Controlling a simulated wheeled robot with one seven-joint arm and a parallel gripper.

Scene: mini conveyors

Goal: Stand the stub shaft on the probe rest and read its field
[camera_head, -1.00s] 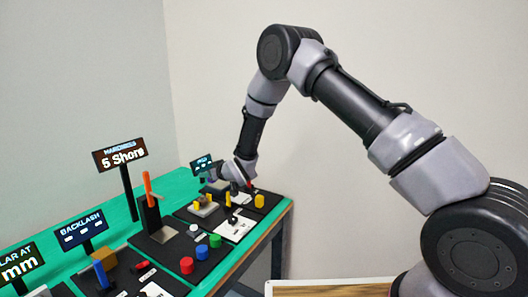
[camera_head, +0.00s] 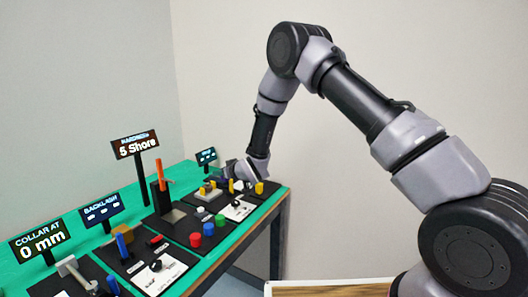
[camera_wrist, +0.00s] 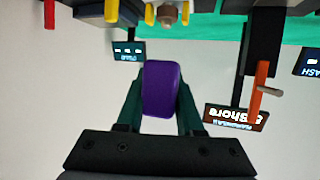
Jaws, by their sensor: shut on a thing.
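My gripper (camera_wrist: 160,88) is shut on a smooth purple piece, which I take to be the stub shaft (camera_wrist: 161,92). Its ends point along the fingers in the wrist view, which shows the bench upside down. In the head view my gripper (camera_head: 228,174) is above the far end of the bench, and the shaft cannot be made out there. A small dark screen (camera_head: 206,156) stands behind it; it also shows in the wrist view (camera_wrist: 129,51) with dashes and no number. A brown-tipped part (camera_wrist: 167,13) between yellow posts is at the wrist view's top; I cannot tell whether it is the probe rest.
The hardness screen (camera_head: 135,145) reads 5 Shore, beside a black stand with an orange lever (camera_head: 164,170). Nearer are the backlash screen (camera_head: 101,210) and the collar screen (camera_head: 40,241) reading 0 mm. Red (camera_head: 196,240), blue and green cylinders stand near the bench's front edge.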

